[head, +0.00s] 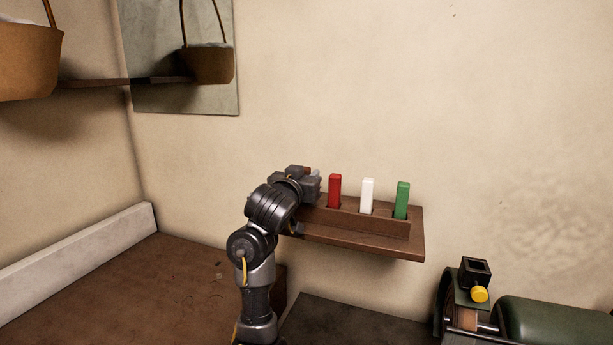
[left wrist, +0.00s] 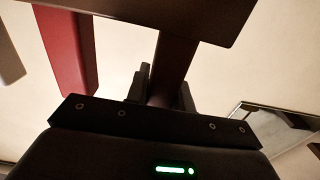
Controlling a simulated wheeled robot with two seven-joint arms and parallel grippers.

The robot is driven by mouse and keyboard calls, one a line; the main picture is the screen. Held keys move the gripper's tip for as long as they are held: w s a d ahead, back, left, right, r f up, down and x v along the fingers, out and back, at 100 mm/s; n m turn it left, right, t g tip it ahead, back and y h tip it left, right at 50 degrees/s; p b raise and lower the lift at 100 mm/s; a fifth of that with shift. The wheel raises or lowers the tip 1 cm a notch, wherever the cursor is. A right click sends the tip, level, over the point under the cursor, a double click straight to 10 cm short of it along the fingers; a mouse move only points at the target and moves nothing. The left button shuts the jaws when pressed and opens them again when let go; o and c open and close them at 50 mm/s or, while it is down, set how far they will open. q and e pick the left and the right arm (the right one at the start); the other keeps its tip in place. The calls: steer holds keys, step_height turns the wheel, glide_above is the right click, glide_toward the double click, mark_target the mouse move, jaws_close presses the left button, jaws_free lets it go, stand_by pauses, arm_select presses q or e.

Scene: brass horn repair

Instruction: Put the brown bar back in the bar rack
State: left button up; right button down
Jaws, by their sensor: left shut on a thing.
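The bar rack (head: 355,236) is a dark brown wooden shelf on the wall in the head view. A red bar (head: 335,190), a white bar (head: 367,195) and a green bar (head: 402,200) stand upright in it. My left gripper (head: 303,180) is at the rack's left end, left of the red bar. It is shut on the brown bar (left wrist: 176,62), whose small brown tip (head: 307,169) shows above the jaws in the head view. In the left wrist view the bar reaches the rack (left wrist: 225,14); whether it sits in a slot is hidden. My right gripper is out of view.
A mirror (head: 160,95) hangs on the wall, with a basket (head: 28,60) on a shelf at upper left. A brown bench top (head: 120,285) lies below left. A green machine (head: 555,322) with a yellow knob (head: 479,294) stands at lower right.

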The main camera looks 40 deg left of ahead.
arm_select(q)
steer(key=shift+d+f+b, duration=0.15)
steer(key=shift+f+b, duration=0.2)
steer(key=shift+f, duration=0.2)
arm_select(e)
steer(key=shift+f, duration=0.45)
